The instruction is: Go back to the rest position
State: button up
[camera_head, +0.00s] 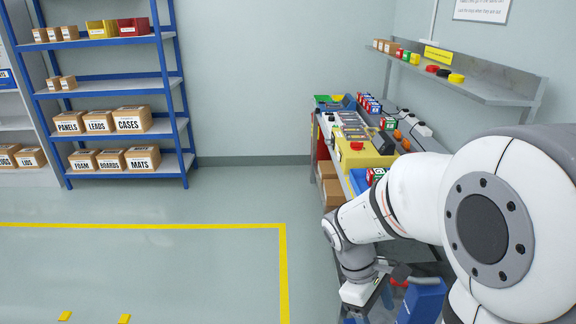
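My white arm comes in from the right and bends down in the lower right. My gripper (366,292) is at its lower end, low beside the near end of the workbench. Its fingers are small and partly hidden, so I cannot see whether they are open or shut, or whether they hold anything. The workbench (325,150) runs along the right wall, and my arm hides its near part. A yellow machine (368,157) with a red button stands on it, with several small coloured boxes (370,104) behind.
A blue shelf rack (164,80) with labelled cardboard boxes (132,119) stands against the back wall. A grey wall shelf (490,90) hangs above the bench. Yellow tape (283,260) marks the floor. The floor left of my arm is clear.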

jog(key=s+a+r+m+t+y, duration=0.2)
jog(key=s+r+m+t+y, duration=0.1)
jog(key=r+m, duration=0.6)
jog(key=m+t+y+p, duration=0.1)
jog(key=t, duration=0.1)
jog(key=shift+s+a+t, duration=0.35)
jog(key=shift+t, duration=0.05)
